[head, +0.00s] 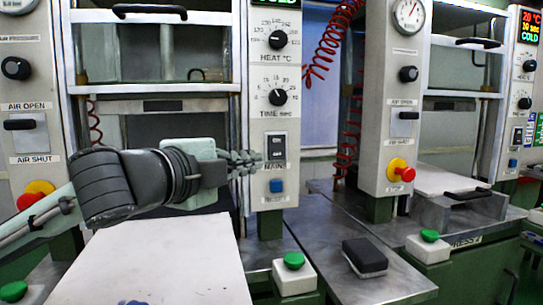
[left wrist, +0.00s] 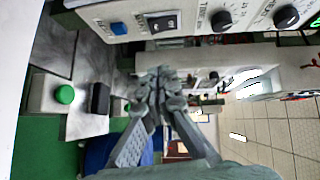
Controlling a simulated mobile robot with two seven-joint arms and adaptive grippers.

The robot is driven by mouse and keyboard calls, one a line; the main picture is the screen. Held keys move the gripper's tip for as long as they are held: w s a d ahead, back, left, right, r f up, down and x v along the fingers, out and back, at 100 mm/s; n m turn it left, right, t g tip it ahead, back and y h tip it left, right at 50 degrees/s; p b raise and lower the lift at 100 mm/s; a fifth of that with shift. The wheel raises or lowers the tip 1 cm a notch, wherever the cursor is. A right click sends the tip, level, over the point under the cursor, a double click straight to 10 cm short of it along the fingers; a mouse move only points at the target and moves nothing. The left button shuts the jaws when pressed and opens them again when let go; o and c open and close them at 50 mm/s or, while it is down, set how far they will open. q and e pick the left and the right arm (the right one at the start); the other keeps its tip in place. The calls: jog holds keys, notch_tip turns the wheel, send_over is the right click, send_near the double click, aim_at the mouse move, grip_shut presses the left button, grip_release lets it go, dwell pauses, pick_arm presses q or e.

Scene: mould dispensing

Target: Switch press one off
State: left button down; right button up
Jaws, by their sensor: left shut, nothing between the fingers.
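The near press in the head view has a control panel (head: 275,120) with a black mains switch (head: 276,147) above a blue button (head: 277,186). My left gripper (head: 245,162) is shut and empty, with its fingertips just left of the mains switch in the picture. In the left wrist view my left gripper (left wrist: 160,85) points at the panel's side of the scene, and the mains switch (left wrist: 165,22) and blue button (left wrist: 118,28) lie beyond the tips. I cannot tell whether the fingertips touch the panel. My right gripper is not in view.
Heat (head: 278,39) and time (head: 277,97) dials sit above the switch. A pale plate (head: 160,262) lies below my left arm. A green button box (head: 294,274) and a black-topped block (head: 364,256) are on the right. A second press's column (head: 397,110) stands farther right.

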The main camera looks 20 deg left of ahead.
pick_arm(q)
jog(key=p, duration=0.2)
send_near(279, 154)
jog(key=w+d, duration=0.3)
jog(key=d, duration=0.1)
jog(key=shift+w+a+f, duration=0.15)
jog(key=shift+w+a, duration=0.3)
jog(key=shift+w, duration=0.05)
jog(key=shift+w+a+f, duration=0.15)
jog(key=shift+w+a, duration=0.3)
jog(key=shift+w, duration=0.1)
jog(key=shift+w+a+f, duration=0.1)
jog(key=shift+w+a, duration=0.2)
jog(key=shift+w, duration=0.2)
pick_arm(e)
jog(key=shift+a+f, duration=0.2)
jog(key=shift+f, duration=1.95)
pick_arm(q)
jog(key=shift+f+b, duration=0.1)
jog(key=shift+b, duration=0.2)
jog(key=shift+w+a+t, duration=0.2)
jog(key=shift+t, duration=0.2)
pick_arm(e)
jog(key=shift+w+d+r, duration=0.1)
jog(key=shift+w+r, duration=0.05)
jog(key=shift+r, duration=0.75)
